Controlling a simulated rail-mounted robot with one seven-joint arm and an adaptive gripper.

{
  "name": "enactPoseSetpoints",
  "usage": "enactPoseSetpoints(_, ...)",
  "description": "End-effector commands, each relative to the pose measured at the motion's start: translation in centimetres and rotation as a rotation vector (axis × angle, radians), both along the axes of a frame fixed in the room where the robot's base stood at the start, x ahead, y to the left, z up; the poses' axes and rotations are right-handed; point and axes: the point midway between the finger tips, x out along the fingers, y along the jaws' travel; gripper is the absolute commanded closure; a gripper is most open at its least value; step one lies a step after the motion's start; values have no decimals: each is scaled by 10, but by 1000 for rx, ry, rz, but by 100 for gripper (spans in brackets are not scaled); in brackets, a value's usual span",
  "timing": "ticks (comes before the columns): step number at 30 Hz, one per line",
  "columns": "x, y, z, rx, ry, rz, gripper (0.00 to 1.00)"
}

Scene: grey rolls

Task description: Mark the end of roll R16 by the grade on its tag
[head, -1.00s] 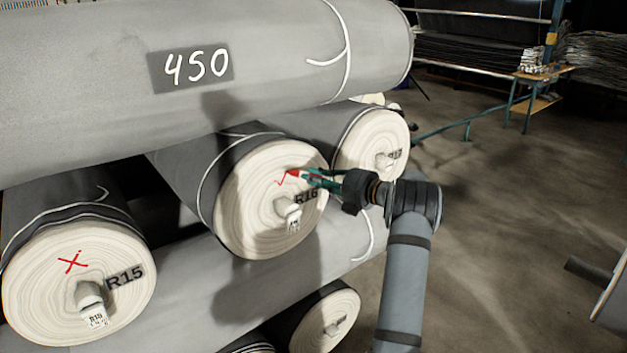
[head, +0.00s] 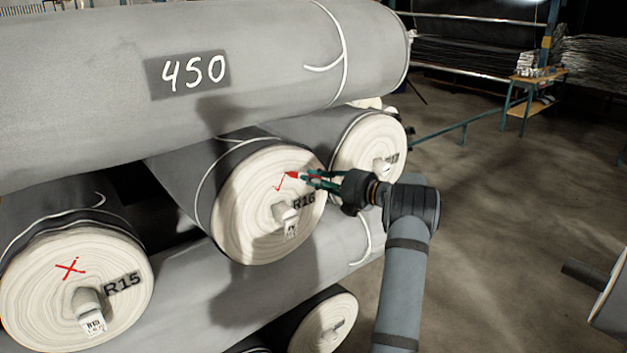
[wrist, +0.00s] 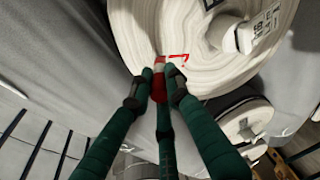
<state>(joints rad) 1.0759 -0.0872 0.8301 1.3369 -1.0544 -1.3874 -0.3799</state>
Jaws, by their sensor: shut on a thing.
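Roll R16 (head: 245,215) shows its pale end in the middle of the head view, with a red check mark on the upper part. Its small white tag (head: 291,228) hangs from the core below the R16 label; the grade on it is too small to read. My gripper (head: 313,179) is shut on a red marker (head: 293,176), whose tip is close to the upper right end of the check mark. In the wrist view the marker (wrist: 159,85) is between my fingers, against or just off the roll end beside the red stroke (wrist: 179,58); contact cannot be told.
Roll R15 (head: 40,290) at lower left bears a red X and a tag (head: 93,323). A large roll marked 450 (head: 270,60) lies above. Another roll (head: 372,140) is behind my gripper. The floor (head: 480,220) at right is open.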

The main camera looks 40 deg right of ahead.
Motion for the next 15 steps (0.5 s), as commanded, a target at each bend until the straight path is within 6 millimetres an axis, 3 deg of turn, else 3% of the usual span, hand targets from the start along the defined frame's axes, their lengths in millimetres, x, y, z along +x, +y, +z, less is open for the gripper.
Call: enactPoseSetpoints(15,-25,0,-1,-1,0,-1,100)
